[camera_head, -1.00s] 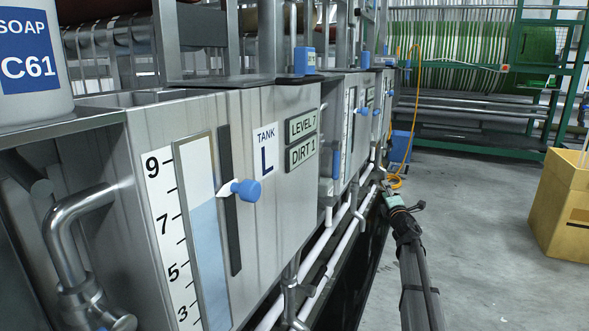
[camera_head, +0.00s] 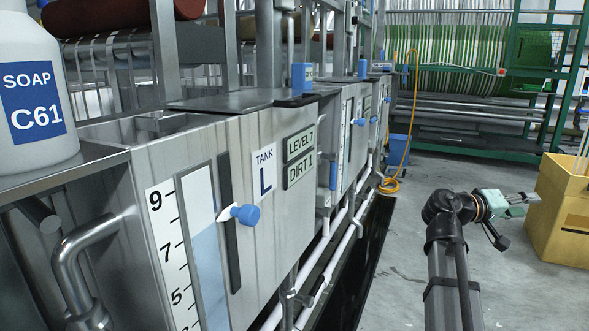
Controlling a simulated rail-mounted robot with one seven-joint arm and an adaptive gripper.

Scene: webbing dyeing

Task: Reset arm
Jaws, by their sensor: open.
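My gripper (camera_head: 527,203) is at the right of the head view, at the end of my dark arm. It points to the right, over the grey floor and close in the picture to the yellow bin (camera_head: 563,213). Its fingers are apart, and nothing shows between them. It is clear of the steel tanks on the left.
Tank L (camera_head: 280,230) carries a level gauge (camera_head: 208,250) and a blue-ended pointer (camera_head: 244,214). A white soap container (camera_head: 35,95) stands on the steel ledge at left. A yellow hose (camera_head: 407,120) hangs beyond. Grey floor (camera_head: 410,240) is open between the tanks and the bin.

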